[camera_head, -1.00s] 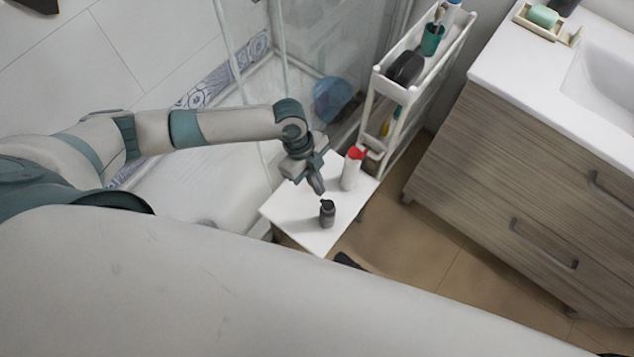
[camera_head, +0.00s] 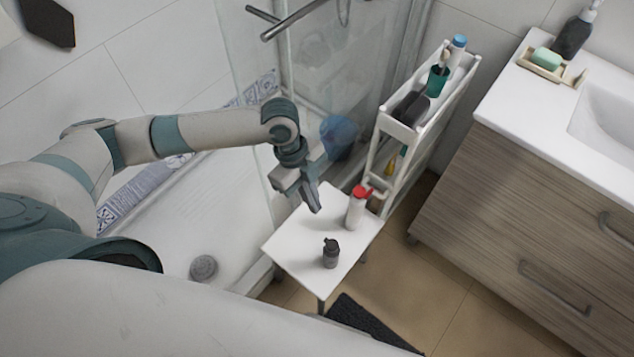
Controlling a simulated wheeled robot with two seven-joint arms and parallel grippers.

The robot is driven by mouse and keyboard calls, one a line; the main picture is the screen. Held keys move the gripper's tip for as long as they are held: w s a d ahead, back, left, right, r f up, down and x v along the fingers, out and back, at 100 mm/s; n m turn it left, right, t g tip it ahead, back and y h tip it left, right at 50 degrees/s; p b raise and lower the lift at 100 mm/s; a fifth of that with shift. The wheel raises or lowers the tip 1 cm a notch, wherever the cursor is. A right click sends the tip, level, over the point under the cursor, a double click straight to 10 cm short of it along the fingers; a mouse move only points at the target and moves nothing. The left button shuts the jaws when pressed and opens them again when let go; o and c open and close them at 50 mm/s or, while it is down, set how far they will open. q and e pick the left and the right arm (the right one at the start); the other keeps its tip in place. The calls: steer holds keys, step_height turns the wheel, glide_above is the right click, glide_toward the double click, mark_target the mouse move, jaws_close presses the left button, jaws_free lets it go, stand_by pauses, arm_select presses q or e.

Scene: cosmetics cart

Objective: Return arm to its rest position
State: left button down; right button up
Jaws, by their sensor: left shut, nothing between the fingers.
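My left arm comes in from the left of the head view. Its gripper (camera_head: 314,208) is shut and empty, pointing down over the back left part of a small white table (camera_head: 292,262). A small dark grey bottle (camera_head: 331,254) stands upright on the table, in front of the gripper and apart from it. A white bottle with a red top (camera_head: 357,207) stands upright at the table's back right, to the right of the gripper. My right gripper is not in view.
A narrow white cart (camera_head: 398,127) holding a green cup (camera_head: 437,80) stands behind the table. A wood-front vanity (camera_head: 520,230) is on the right. The glass shower screen (camera_head: 300,100) is close behind my arm. A dark mat (camera_head: 365,325) lies on the floor.

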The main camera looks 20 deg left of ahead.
arm_select(q)
steer(key=shift+d, duration=0.1)
steer(key=s+d+f+n+t+h, duration=0.1)
steer(key=s+d+n+t+h, duration=0.1)
steer(key=s+d+n+t, duration=0.4)
steer(key=s+a+f+n+g+y, duration=0.1)
steer(key=s+a+f+n+y, duration=0.15)
steer(key=s+a+n, duration=0.4)
steer(key=s+a+f+n+y, duration=0.1)
steer(key=s+a+n+y, duration=0.2)
steer(key=s+a+n, duration=0.4)
steer(key=s+d+x, duration=0.1)
steer(key=d+x, duration=0.1)
steer(key=x, duration=2)
steer(key=s+f, duration=0.4)
steer(key=f, duration=0.5)
steer(key=s+d+f+t+h, duration=0.1)
steer(key=s+f, duration=0.4)
steer(key=f, duration=0.5)
